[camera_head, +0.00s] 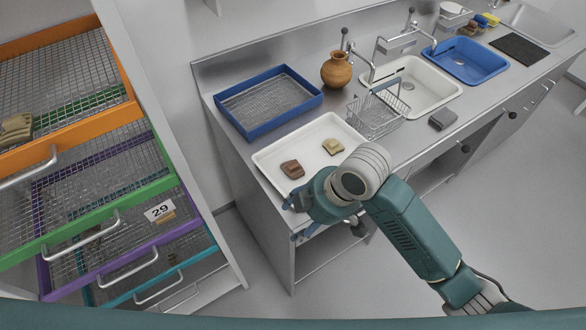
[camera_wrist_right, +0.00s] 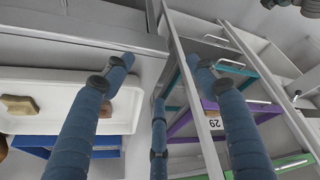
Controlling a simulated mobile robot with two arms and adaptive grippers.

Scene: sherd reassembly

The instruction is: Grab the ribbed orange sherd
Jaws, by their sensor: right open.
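A reddish-brown sherd (camera_head: 292,169) and a tan sherd (camera_head: 333,146) lie apart in the white tray (camera_head: 262,158) on the steel counter. A small orange-tan piece (camera_head: 167,218) lies by the number 29 card in the purple-framed drawer. No piece shows clear ribs at this size, so I cannot tell which is the ribbed orange sherd. My right gripper (camera_head: 294,221) is at the counter's front edge, below the tray, partly hidden by its wrist. In the right wrist view its blue fingers (camera_wrist_right: 159,65) are spread and empty. My left gripper is out of view.
Open mesh drawers, one orange-framed (camera_head: 66,127), jut out at left. Floor shows between drawers and counter.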

